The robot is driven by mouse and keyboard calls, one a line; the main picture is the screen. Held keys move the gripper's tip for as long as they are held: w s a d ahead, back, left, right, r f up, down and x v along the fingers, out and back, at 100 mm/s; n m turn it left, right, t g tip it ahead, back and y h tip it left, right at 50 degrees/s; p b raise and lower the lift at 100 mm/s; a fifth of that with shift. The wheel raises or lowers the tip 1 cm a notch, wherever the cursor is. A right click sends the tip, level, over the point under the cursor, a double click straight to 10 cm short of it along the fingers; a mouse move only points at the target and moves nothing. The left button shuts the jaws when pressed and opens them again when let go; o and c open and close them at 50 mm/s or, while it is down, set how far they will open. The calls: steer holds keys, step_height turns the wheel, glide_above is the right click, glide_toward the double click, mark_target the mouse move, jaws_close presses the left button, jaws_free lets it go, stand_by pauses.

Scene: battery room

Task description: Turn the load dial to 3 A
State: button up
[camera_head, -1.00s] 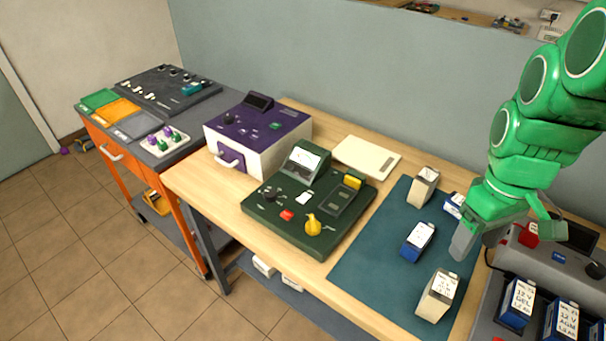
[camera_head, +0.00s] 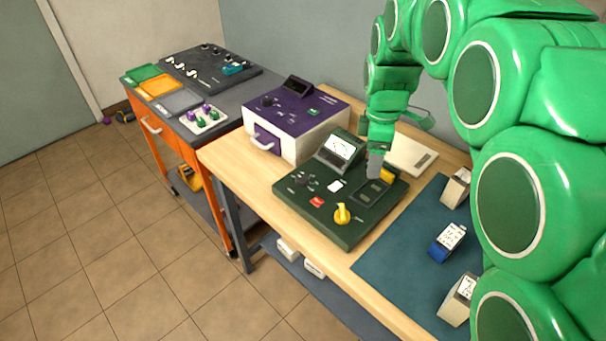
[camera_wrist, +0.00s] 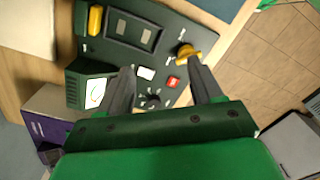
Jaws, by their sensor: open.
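The green tester (camera_head: 330,227) lies on the wooden bench with a small meter screen (camera_head: 340,150). It carries a black dial (camera_head: 303,180), a yellow knob (camera_head: 342,214), a red button (camera_head: 317,202) and a white button (camera_head: 334,186). The labels are too small to read, so I cannot tell which knob is the load dial. My gripper (camera_head: 375,172) is above the right part of the tester, pointing down. In the wrist view my gripper (camera_wrist: 161,72) is open and empty. The black dial (camera_wrist: 152,100) and yellow knob (camera_wrist: 187,51) appear near its fingers, neither held.
A purple and white box (camera_head: 300,125) stands behind the tester. A white panel (camera_head: 409,156) lies behind my gripper. A teal mat (camera_head: 405,262) with small batteries, including a blue one (camera_head: 447,242), lies to the right. An orange cart (camera_head: 165,135) stands left.

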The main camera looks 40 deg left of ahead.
mark_target(302, 178)
steer(key=s+a+f+n, duration=0.2)
steer(key=a, duration=0.3)
steer(key=s+a+f+n, duration=0.2)
steer(key=a, duration=0.4)
steer(key=s+a+f+n, duration=0.1)
steer(key=a+n, duration=0.1)
steer(key=a, duration=0.4)
steer(key=shift+s+f+n, duration=0.4)
steer(key=shift+f, duration=3.9)
steer(key=shift+c, duration=0.3)
steer(key=c, duration=1)
